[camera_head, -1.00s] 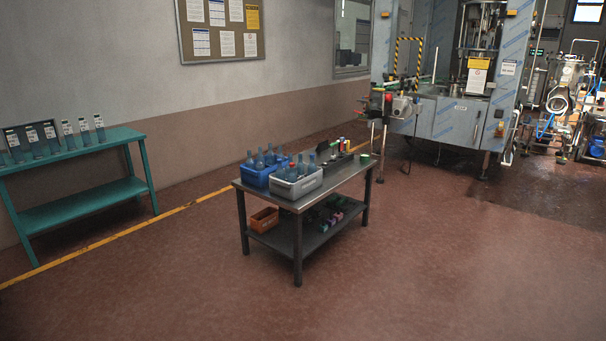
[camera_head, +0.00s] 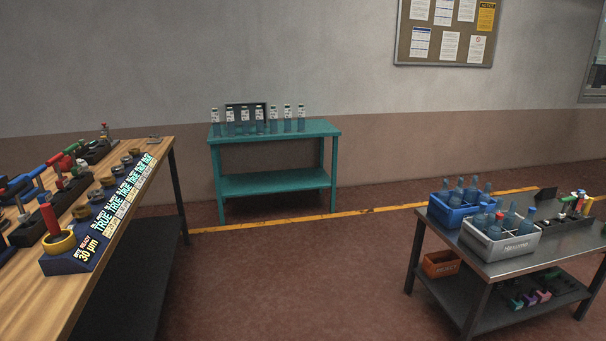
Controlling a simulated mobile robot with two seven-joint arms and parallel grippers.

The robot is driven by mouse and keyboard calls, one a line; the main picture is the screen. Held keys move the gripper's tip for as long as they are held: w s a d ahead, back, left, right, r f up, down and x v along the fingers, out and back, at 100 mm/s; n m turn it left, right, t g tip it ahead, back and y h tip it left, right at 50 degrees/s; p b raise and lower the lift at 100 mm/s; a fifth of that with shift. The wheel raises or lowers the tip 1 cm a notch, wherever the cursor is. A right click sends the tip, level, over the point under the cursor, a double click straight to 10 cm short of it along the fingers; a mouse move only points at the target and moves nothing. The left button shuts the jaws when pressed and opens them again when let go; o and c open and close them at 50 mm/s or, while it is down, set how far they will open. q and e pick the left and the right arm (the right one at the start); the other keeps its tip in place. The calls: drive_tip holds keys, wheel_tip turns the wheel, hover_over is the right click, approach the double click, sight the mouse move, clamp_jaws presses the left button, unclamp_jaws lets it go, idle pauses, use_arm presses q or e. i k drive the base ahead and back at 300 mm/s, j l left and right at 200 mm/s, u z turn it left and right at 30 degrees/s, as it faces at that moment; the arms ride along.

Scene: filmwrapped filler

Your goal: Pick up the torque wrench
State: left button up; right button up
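I cannot make out a torque wrench for certain in this view. Several tools with red, blue and green parts lie in dark holders on the wooden workbench (camera_head: 130,217) at the left; they are too small and partly cut off to identify. Neither of my grippers shows in the head view.
A teal table (camera_head: 275,184) with several bottles stands by the wall. A steel cart (camera_head: 497,268) at the right carries a blue crate (camera_head: 440,213) and a grey crate (camera_head: 513,250) of bottles, with an orange bin (camera_head: 440,264) below. The floor (camera_head: 300,285) between bench and cart is clear.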

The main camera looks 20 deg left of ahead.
sight(45, 196)
drive_tip(key=i+j+u, duration=0.15)
drive_tip(key=i+u, duration=0.55)
drive_tip(key=i, duration=0.15)
drive_tip(key=i+l+u, duration=0.1)
drive_tip(key=i+u, duration=0.25)
drive_tip(key=i, duration=0.05)
